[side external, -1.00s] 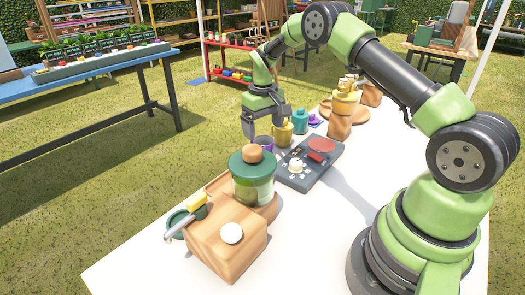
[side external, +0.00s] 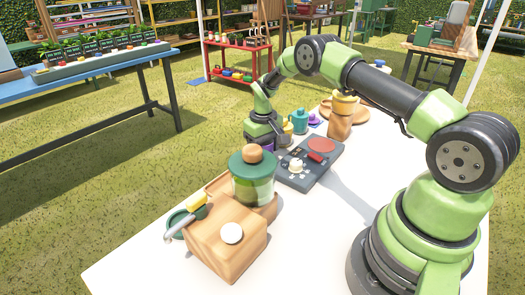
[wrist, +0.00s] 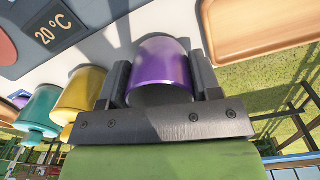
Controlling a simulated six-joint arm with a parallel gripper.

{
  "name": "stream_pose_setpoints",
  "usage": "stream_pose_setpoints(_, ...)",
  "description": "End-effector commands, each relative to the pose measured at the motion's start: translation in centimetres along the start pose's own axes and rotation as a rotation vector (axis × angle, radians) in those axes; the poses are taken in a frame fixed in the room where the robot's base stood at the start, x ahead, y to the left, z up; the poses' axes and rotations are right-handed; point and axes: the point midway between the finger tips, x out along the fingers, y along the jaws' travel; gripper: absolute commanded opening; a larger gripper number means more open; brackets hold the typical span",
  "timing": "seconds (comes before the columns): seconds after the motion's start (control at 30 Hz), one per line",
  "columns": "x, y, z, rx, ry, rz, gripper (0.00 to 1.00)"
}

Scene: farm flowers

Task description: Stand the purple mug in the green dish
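The purple mug (wrist: 160,68) is between the two fingers of my gripper (wrist: 160,75) in the wrist view. A finger stands close along each side of it; firm contact is not clear. In the side view only a bit of the mug (side external: 268,147) shows below my gripper (side external: 263,138), behind the green jar. A dark green round dish (side external: 175,222) lies at the table's left edge, partly hidden by a wooden block and a yellow-and-grey tool.
The wooden block (side external: 226,246) and green jar (side external: 252,185) stand between mug and dish. The white table's (side external: 340,240) front middle is clear.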

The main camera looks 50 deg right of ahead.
Motion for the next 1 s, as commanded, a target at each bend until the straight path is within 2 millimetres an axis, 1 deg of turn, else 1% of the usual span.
stream_pose_setpoints(0.03,0.0,0.0,0.0,0.000,0.000,0.000,0.44)
stream_pose_setpoints(0.1,0.0,0.0,0.0,0.000,0.000,0.000,0.31)
stream_pose_setpoints(0.13,0.0,0.0,0.0,0.000,0.000,0.000,0.31)
stream_pose_setpoints(0.17,0.0,0.0,0.0,0.000,0.000,0.000,0.27)
stream_pose_setpoints(0.33,-0.1,0.0,0.0,0.000,0.001,0.000,0.27)
stream_pose_setpoints(0.4,-0.5,0.0,-0.1,0.000,0.002,0.000,0.27)
stream_pose_setpoints(0.47,-1.3,0.0,-0.1,-0.001,0.004,0.000,0.27)
stream_pose_setpoints(0.57,-3.1,0.1,-0.1,0.000,0.005,0.000,0.27)
stream_pose_setpoints(0.7,-6.2,0.1,-0.1,-0.001,0.006,0.000,0.27)
stream_pose_setpoints(0.8,-8.0,0.1,-0.1,0.000,0.004,0.000,0.27)
stream_pose_setpoints(0.9,-9.2,0.2,-0.1,-0.001,0.002,0.000,0.27)
stream_pose_setpoints(1.0,-9.9,0.1,-0.1,-0.002,0.002,0.000,0.27)
